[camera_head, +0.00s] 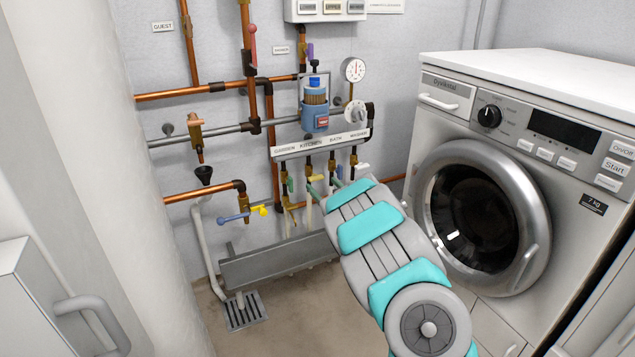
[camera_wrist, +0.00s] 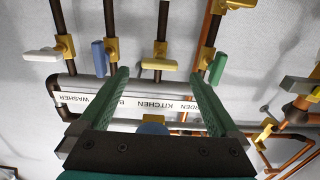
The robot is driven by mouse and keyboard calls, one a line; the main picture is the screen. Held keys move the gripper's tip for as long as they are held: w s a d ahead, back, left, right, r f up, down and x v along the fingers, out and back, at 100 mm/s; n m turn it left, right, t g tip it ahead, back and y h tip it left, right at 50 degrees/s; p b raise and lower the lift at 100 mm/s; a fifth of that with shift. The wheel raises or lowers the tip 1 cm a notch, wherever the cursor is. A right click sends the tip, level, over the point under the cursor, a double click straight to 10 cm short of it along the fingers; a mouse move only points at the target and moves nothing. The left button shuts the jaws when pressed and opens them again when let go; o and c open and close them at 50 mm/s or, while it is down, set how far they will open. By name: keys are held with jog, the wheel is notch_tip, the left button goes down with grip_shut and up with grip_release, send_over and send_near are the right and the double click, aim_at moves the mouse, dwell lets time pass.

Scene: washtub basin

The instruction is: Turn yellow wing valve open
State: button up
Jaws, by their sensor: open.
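A pale yellow handle (camera_wrist: 148,66) sits crosswise on the brass valve of the pipe marked KITCHEN in the wrist view. It lies ahead of my gripper, between the lines of its two fingers. My gripper (camera_wrist: 158,78) is open, with its green fingers apart and nothing seen between them. In the head view my gripper (camera_head: 326,181) is at the row of valves under the labelled manifold (camera_head: 320,144). My arm and fingers hide part of that row, and the yellow handle is hard to make out there. I cannot tell whether the fingers touch it.
A blue handle (camera_wrist: 98,58) and a white handle (camera_wrist: 43,55) are on one side of the yellow one, a green handle (camera_wrist: 217,68) on the other. A tap with blue and yellow handles (camera_head: 235,217) is lower left. A washing machine (camera_head: 480,200) stands right.

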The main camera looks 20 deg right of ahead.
aim_at(317, 180)
jog(key=shift+w, duration=2.15)
jog(key=shift+c, duration=0.4)
jog(key=c, duration=1.3)
